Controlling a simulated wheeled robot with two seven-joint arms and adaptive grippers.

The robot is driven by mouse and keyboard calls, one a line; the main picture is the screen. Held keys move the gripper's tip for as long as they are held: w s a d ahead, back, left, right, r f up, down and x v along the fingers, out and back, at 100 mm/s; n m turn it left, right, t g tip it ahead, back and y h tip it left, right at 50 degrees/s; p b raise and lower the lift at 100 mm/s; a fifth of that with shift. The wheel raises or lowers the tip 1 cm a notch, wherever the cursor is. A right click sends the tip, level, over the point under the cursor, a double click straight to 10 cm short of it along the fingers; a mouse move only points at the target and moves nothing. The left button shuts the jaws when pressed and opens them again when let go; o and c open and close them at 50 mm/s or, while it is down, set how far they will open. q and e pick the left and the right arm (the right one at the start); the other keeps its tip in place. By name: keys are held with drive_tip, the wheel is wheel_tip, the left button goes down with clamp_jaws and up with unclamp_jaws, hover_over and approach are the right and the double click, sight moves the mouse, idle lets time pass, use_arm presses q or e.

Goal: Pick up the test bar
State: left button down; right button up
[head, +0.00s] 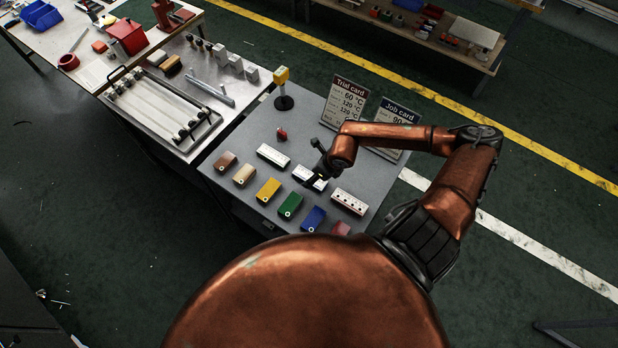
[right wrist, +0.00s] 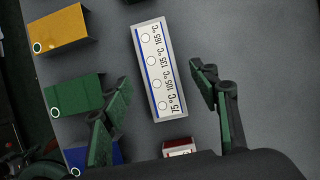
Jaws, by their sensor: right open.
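A pale bar (right wrist: 152,70) with several round spots, a blue edge line and printed temperatures from 75 °C to 165 °C lies on the grey table (right wrist: 260,60). In the head view this bar (head: 310,178) is partly covered by my right gripper (head: 318,174). In the right wrist view my right gripper (right wrist: 160,95) is open and empty, its fingers on either side of the bar's near half. Contact cannot be told. Two other pale bars lie in the same row, one farther left (head: 273,156) and one nearer with reddish marks (head: 349,201). My left gripper is not in view.
Brown, beige, yellow (head: 268,191), green (head: 290,205) and blue (head: 314,218) blocks stand in a row along the near side. A Trial card (head: 345,100) and a Job card (head: 398,113) stand behind. A yellow-topped post (head: 282,88) is at the back left.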

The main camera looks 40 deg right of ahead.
drive_tip(key=x, duration=0.2)
drive_tip(key=shift+w+f, duration=0.15)
drive_tip(key=shift+f, duration=0.15)
drive_tip(key=shift+a, duration=0.1)
drive_tip(key=c, duration=0.7)
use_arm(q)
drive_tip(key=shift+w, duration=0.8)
use_arm(e)
drive_tip(key=c, duration=0.6)
